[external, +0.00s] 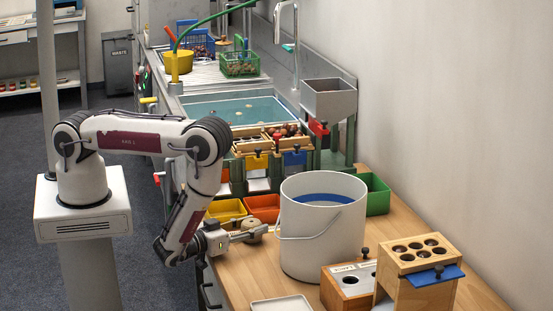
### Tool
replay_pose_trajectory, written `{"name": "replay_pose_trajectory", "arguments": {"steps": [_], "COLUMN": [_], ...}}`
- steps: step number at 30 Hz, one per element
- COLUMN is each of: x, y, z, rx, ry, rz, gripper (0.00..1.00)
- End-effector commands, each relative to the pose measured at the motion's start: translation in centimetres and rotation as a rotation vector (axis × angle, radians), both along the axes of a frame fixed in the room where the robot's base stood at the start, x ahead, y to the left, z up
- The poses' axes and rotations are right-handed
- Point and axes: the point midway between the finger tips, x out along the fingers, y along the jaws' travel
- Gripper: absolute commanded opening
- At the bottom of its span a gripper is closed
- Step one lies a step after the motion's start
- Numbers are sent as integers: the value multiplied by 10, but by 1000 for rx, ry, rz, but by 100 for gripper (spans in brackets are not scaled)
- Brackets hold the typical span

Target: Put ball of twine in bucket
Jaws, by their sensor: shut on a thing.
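The white bucket (318,254) stands upright on the wooden bench, with its wire handle hanging down the front; something blue shows inside near the top. My gripper (247,236) reaches in from the left, low beside the bucket. It is shut on a small tan round thing, which looks like the ball of twine (255,227). The ball is left of the bucket, outside it and below its rim. The picture is too small to tell whether the ball touches the bench.
A white tray (281,305) lies at the front. Wooden blocks with holes (418,262) stand right of the bucket. A green bin (378,196) is behind it. Yellow (226,210) and orange (263,207) bins sit behind my gripper. A sink (232,108) lies farther back.

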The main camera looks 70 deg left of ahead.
Motion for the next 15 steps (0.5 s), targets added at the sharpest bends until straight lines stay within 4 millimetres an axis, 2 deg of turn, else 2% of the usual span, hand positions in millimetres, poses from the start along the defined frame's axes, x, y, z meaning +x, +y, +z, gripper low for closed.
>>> {"name": "replay_pose_trajectory", "arguments": {"steps": [4, 5, 6, 15], "x": [0, 0, 0, 0], "y": [0, 0, 0, 0], "z": [-3, -3, -3, -3], "rx": [0, 0, 0, 0], "ry": [0, 0, 0, 0], "rz": [0, 0, 0, 0], "gripper": [17, 43, 54, 55]}}
